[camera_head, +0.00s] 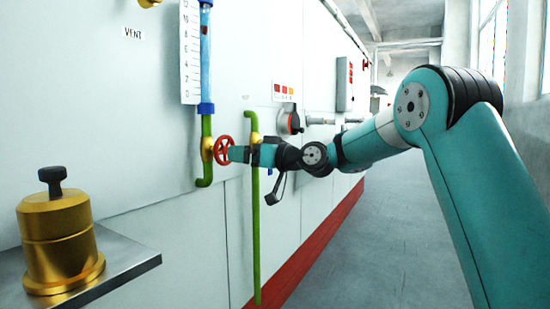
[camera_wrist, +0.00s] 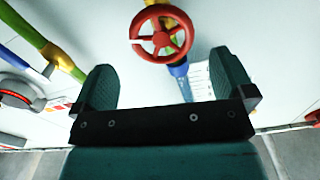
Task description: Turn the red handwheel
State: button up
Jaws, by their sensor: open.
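The red handwheel (camera_head: 224,141) is mounted on a brass valve in the green pipe on the white wall panel. In the wrist view the handwheel (camera_wrist: 160,40) is fully seen, with its spokes and hub, just ahead of and centred between the fingertips. My gripper (camera_head: 236,153) is right beside the wheel, facing it. In the wrist view the two teal fingers of my gripper (camera_wrist: 163,64) stand wide apart with nothing between them. I see no contact with the rim, though the exact gap is hard to tell.
A blue gauge tube (camera_head: 205,55) with a scale rises above the valve. A second green pipe (camera_head: 255,225) runs down close to my gripper, and a black and red rotary switch (camera_head: 290,121) sits beyond. A brass cylinder (camera_head: 58,240) stands on a shelf (camera_head: 135,262) at front left.

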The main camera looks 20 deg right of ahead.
jog(key=v, duration=0.8)
jog(key=s+a+f+n+g+h, duration=0.1)
jog(key=s+a+f+g, duration=0.3)
jog(key=s+a, duration=0.3)
jog(key=s+a+f+n+g, duration=0.1)
jog(key=s+a+f+g, duration=0.3)
jog(key=s+a, duration=0.4)
jog(key=s+f+g+h, duration=0.3)
jog(key=s+f, duration=0.2)
jog(key=s, duration=0.5)
jog(key=s+f+g+h, duration=0.2)
jog(key=s+f+g, duration=0.15)
jog(key=s, duration=0.75)
notch_tip(320, 180, up, 31)
jog(key=p, duration=3.2)
jog(key=shift+d, duration=0.4)
